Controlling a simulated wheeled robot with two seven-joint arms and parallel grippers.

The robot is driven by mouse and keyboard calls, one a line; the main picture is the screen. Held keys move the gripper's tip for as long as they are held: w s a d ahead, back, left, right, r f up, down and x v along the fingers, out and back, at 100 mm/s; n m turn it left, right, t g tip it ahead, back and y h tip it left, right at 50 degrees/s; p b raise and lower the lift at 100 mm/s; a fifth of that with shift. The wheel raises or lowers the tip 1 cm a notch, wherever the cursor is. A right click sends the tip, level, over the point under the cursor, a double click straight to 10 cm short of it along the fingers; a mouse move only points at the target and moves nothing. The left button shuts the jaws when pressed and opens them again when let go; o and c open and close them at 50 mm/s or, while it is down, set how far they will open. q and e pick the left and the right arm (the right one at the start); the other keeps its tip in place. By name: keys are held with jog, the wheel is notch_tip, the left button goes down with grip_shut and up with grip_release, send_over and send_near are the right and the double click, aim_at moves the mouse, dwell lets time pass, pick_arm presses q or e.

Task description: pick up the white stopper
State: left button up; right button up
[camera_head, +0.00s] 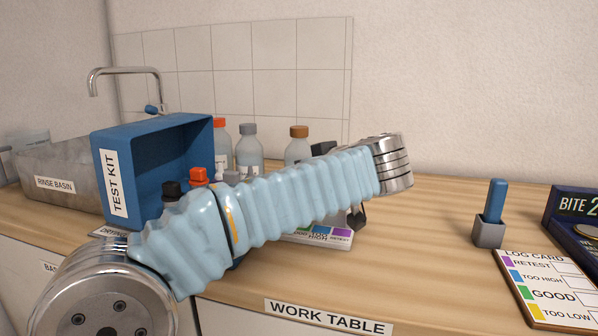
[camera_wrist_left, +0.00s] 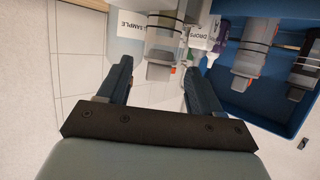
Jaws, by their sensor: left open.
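I cannot make out a clearly white stopper in either view. In the left wrist view, a pale grey stopper-like cap (camera_wrist_left: 160,72) shows between my fingers, on or near a clear container labelled SAMPLE (camera_wrist_left: 126,22). My left gripper (camera_wrist_left: 160,88) is open, its two dark blue fingers apart on either side of that cap; I cannot tell whether they touch anything. In the head view my left forearm hides most of the gripper and the table behind it. My right gripper is not in view.
A blue TEST KIT box (camera_head: 118,182) stands beside the rinse basin (camera_head: 55,184). Several capped bottles, including a grey-capped one (camera_head: 249,146), stand behind my arm. A blue-handled tool in a grey block (camera_head: 488,232) and a log card (camera_head: 548,290) lie right. Table between is clear.

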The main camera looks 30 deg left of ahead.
pick_arm(q)
jog(key=shift+x, duration=1.55)
jog(key=shift+r, duration=0.1)
jog(key=c, duration=1)
jog(key=shift+o, duration=0.2)
